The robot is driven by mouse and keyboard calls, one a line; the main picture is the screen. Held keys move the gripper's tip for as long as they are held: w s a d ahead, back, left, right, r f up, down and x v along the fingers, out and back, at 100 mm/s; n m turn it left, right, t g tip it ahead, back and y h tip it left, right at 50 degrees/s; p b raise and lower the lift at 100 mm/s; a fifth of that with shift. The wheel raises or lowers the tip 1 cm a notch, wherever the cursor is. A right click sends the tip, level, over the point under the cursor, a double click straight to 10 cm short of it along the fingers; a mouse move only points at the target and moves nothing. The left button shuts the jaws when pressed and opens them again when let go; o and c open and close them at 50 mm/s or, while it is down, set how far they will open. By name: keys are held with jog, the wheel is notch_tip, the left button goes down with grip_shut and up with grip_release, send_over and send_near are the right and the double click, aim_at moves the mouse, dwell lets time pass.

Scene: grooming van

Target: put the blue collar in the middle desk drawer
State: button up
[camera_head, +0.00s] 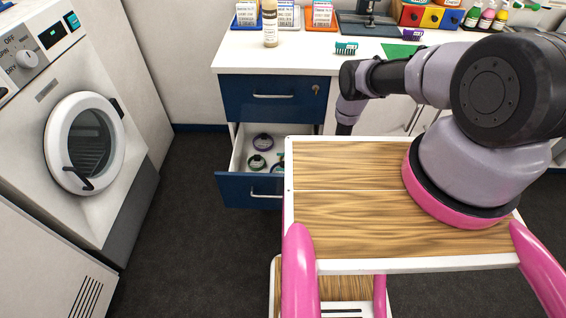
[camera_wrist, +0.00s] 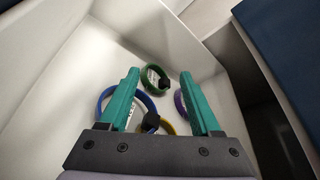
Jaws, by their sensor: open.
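The blue collar (camera_wrist: 149,103) lies in the open drawer in the wrist view, beside green, yellow and purple collars. My gripper (camera_wrist: 160,73) is open over the drawer, its teal fingers apart with nothing held between them. The left finger crosses in front of the blue collar and hides part of it. I cannot tell if they touch. In the head view, the drawer below the top one (camera_head: 252,190) is pulled out. The top drawer (camera_head: 262,98) is shut. My gripper is hidden there behind my own body.
The green collar (camera_wrist: 157,76), yellow collar (camera_wrist: 166,127) and purple collar (camera_wrist: 180,104) lie close to the blue one. The drawer walls (camera_wrist: 185,30) enclose the space. Bottles, brushes and bins stand on the desk top (camera_head: 300,58). A washing machine (camera_head: 85,110) stands at left, with clear floor between.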

jog(key=r+v, duration=0.1)
jog(key=v, duration=1.1)
